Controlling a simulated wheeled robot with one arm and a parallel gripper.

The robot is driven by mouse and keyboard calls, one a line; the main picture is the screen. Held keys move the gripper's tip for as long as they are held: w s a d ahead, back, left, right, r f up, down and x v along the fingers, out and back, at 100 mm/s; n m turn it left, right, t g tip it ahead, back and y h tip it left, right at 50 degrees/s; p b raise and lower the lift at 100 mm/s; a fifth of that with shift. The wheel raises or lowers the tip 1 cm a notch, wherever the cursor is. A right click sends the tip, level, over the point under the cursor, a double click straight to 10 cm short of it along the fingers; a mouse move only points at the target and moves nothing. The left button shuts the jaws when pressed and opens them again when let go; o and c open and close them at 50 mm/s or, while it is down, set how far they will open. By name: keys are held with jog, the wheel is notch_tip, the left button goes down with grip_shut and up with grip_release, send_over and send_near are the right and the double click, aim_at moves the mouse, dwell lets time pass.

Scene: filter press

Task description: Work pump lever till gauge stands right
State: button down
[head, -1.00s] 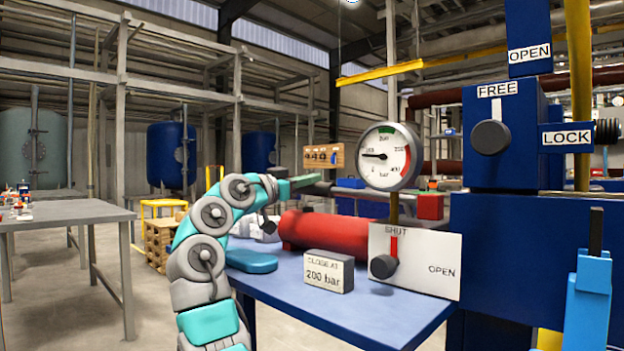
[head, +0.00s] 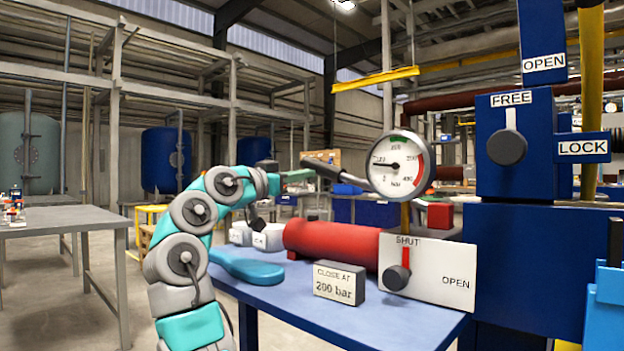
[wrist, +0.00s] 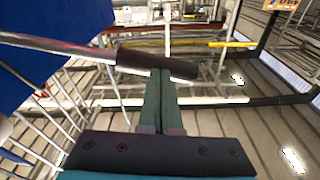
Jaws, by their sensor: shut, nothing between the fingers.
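The pump lever (head: 322,168) is a grey rod with a dark grip. It slants up to the left beside the gauge. My gripper (head: 312,173) is shut and empty, its green fingertips at the dark grip. In the wrist view, the shut fingertips (wrist: 160,74) meet the underside of the grip (wrist: 155,64); they do not clasp it. The round gauge (head: 398,165) has its needle pointing left, away from the green band at the top. A small block (head: 339,282) reads "CLOSE AT 200 bar". The valve knob (head: 397,277) points to SHUT.
A red cylinder (head: 330,243) lies on the blue table (head: 300,298), near a teal paddle-like object (head: 246,266). The blue press housing (head: 540,262) fills the right, with a knob (head: 507,147) pointing to FREE. A grey table (head: 70,218) stands at left.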

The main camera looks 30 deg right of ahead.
jog(key=v, duration=0.5)
jog(key=shift+s+d+r, duration=0.1)
jog(key=shift+s, duration=0.05)
jog(key=shift+r, duration=0.1)
dwell(0.7)
jog(key=s+r+m+y+p, duration=0.2)
jog(key=s+r+p, duration=0.3)
jog(key=r+p, duration=0.3)
notch_tip(320, 180, up, 4)
jog(key=shift+a+m, duration=0.3)
jog(key=shift+a, duration=0.15)
jog(key=shift+s, duration=0.15)
jog(key=shift+d, duration=0.1)
